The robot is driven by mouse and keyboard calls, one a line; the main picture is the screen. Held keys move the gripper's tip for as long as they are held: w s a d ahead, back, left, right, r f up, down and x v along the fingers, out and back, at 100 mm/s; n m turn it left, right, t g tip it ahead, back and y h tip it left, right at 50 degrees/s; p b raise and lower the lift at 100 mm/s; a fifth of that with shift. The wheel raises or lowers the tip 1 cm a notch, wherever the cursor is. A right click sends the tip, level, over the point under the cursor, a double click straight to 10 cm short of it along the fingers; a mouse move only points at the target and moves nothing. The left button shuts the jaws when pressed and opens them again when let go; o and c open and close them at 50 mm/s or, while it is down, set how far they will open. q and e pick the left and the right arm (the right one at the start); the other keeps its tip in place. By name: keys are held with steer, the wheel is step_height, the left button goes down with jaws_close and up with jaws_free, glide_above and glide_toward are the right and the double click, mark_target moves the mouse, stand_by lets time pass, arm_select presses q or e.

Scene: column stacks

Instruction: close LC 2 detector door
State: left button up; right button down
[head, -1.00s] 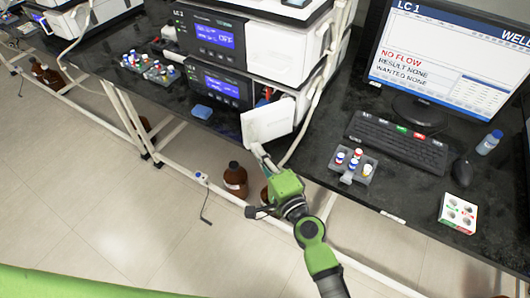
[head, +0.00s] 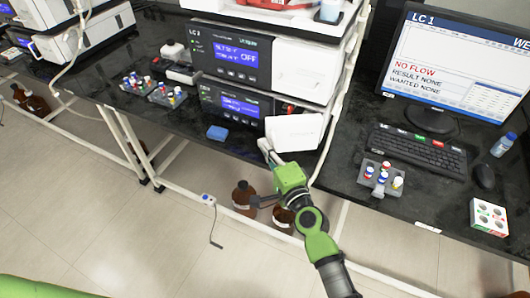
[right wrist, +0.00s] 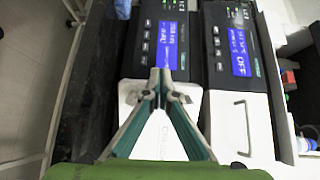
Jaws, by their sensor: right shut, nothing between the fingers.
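A white door panel (head: 300,131) is on the front of the lower instrument unit (head: 228,101) of the middle stack. It stands slightly out from the unit, with a dark gap and a bit of red showing above it. My right gripper (head: 265,146) is shut and empty, with its fingertips at the panel's lower left edge. In the right wrist view the shut fingertips (right wrist: 160,82) lie over the white panel (right wrist: 132,93), near its edge beside the dark display front; contact cannot be told. My left gripper is out of view.
The upper unit (head: 312,65) has a closed white front. Brown bottles (head: 243,197) stand below.

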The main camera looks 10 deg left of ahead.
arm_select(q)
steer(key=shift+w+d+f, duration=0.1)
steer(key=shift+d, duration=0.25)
arm_select(e)
steer(key=shift+w, duration=0.45)
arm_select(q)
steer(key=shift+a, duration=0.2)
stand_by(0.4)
arm_select(e)
steer(key=shift+a, duration=0.1)
